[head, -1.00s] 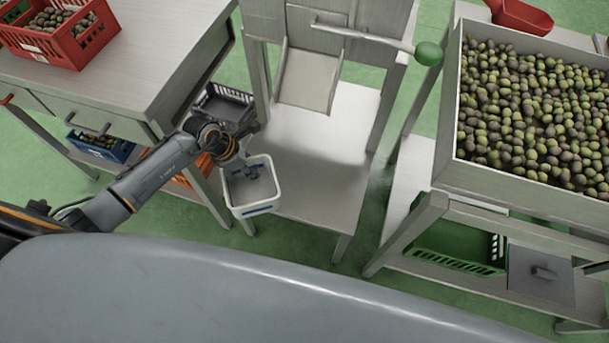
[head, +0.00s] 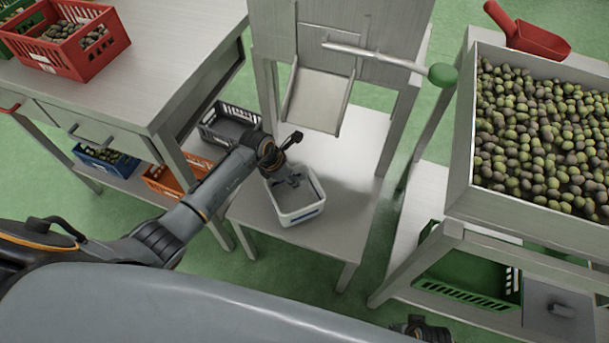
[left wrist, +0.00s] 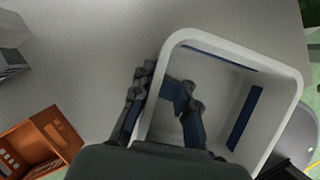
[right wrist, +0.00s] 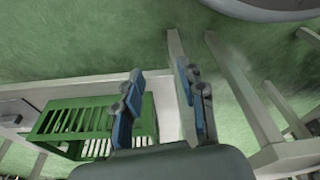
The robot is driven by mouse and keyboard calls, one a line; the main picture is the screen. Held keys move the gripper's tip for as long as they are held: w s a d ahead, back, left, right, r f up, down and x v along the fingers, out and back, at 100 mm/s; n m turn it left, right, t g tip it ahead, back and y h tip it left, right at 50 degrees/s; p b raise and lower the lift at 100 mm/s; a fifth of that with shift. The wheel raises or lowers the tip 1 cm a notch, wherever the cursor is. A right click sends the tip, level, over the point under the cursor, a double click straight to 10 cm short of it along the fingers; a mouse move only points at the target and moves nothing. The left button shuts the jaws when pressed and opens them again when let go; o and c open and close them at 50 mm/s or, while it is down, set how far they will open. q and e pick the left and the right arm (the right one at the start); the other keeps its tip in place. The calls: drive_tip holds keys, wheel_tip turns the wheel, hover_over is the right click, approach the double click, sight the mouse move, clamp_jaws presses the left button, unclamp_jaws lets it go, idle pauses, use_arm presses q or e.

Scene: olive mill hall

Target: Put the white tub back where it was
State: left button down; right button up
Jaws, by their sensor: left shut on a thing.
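The white tub (head: 299,214) is an open, square-rimmed container with blue marks on its side, over the lower shelf of the chute stand. My left gripper (head: 290,180) reaches down onto the tub's wall. In the left wrist view my left gripper (left wrist: 165,110) has one finger outside and one inside the tub (left wrist: 285,78), shut on its wall. The tub looks empty. Whether its bottom touches the shelf I cannot tell. My right gripper (right wrist: 160,105) is open and empty; the head view shows only a bit of the right arm at the bottom edge.
The stand's shelf (head: 345,150) is clear around the tub, below a metal chute (head: 315,98) and a green-knobbed lever (head: 442,75). A dark crate (head: 228,128) and an orange crate (head: 168,178) sit to the left. An olive bin (head: 470,150) stands right.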

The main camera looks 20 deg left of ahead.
sight(306, 172)
use_arm(q)
drive_tip(key=w+d, duration=0.3)
drive_tip(key=shift+b, duration=0.4)
drive_tip(key=shift+s+f, duration=0.1)
drive_tip(key=shift+f, duration=0.5)
drive_tip(key=shift+a+f, duration=0.1)
drive_tip(key=shift+a, duration=0.05)
use_arm(e)
drive_tip(key=r, duration=0.1)
drive_tip(key=w+r, duration=0.1)
drive_tip(key=r, duration=0.1)
drive_tip(key=shift+w+a+r, duration=0.1)
drive_tip(key=shift+w+r, duration=0.05)
use_arm(q)
drive_tip(key=shift+f, duration=0.1)
use_arm(e)
drive_tip(key=shift+r, duration=0.1)
use_arm(q)
drive_tip(key=c, duration=1.7)
unclamp_jaws()
drive_tip(key=shift+c, duration=0.2)
drive_tip(key=o, duration=0.6)
drive_tip(key=shift+c, duration=0.2)
use_arm(e)
drive_tip(key=shift+w+r, duration=0.1)
drive_tip(key=shift+r, duration=0.15)
